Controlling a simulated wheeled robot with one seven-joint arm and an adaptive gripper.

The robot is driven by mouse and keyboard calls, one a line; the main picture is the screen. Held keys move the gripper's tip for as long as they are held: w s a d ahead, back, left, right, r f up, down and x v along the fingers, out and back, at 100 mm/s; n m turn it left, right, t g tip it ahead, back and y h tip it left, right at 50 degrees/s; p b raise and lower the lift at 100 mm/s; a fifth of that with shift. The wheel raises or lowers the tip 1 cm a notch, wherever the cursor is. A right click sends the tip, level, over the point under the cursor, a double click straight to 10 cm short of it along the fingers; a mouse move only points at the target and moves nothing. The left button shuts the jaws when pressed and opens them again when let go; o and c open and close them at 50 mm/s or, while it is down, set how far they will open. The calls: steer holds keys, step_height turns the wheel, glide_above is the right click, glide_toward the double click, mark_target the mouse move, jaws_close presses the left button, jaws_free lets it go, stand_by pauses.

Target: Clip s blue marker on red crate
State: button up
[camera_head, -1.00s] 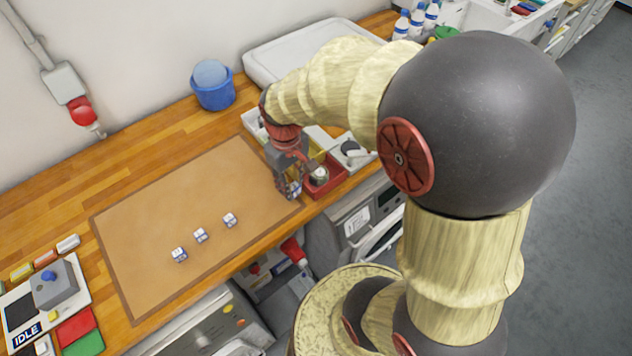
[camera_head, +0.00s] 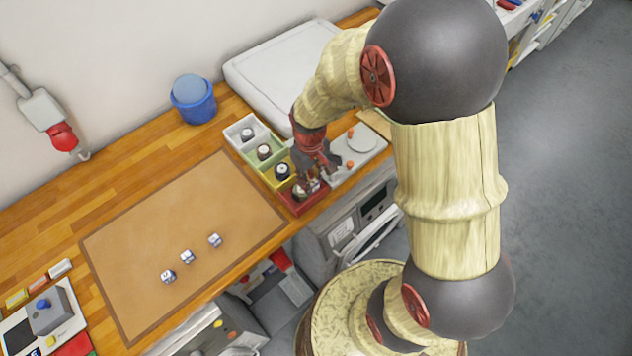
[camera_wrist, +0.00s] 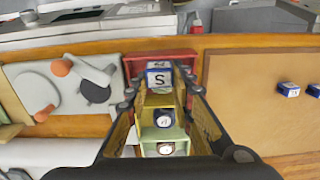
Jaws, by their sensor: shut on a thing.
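The blue-edged marker (camera_wrist: 158,79), a small white block with a black S, is between the fingers of my gripper (camera_wrist: 160,88) in the wrist view. My gripper (camera_head: 312,180) is shut on it over the red crate (camera_head: 296,207) in the head view. The red crate's rim (camera_wrist: 165,55) shows behind and beside the marker in the wrist view. I cannot tell whether the marker touches the rim. The fingers hide part of the crate and its contents in the head view.
Three similar blocks (camera_head: 187,256) lie on the brown mat (camera_head: 140,235). A grey tray (camera_head: 366,137) with orange knobs is right of the crates.

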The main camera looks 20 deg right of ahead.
mark_target(312, 199)
steer(key=shift+a+f+b, duration=0.1)
steer(key=shift+f+b, duration=1.65)
steer(key=shift+f, duration=0.65)
steer(key=shift+f+b, duration=0.35)
steer(key=shift+f, duration=0.4)
steer(key=shift+s+f, duration=0.35)
steer(key=shift+f, duration=0.2)
steer(key=shift+o, duration=0.4)
steer(key=shift+s+f+b, duration=0.2)
steer(key=shift+f+b, duration=0.1)
steer(key=shift+b, duration=0.15)
steer(key=o, duration=0.3)
steer(key=shift+w+f, duration=0.1)
steer(key=shift+f, duration=0.2)
steer(key=shift+o, duration=0.5)
steer(key=shift+w+f, duration=0.1)
steer(key=shift+w, duration=0.1)
steer(key=shift+c, duration=0.7)
steer(key=shift+w, duration=0.1)
steer(key=shift+c, duration=0.2)
steer(key=o, duration=1.3)
steer(key=shift+w+r, duration=0.15)
steer(key=shift+r, duration=0.2)
steer(key=shift+c, duration=0.2)
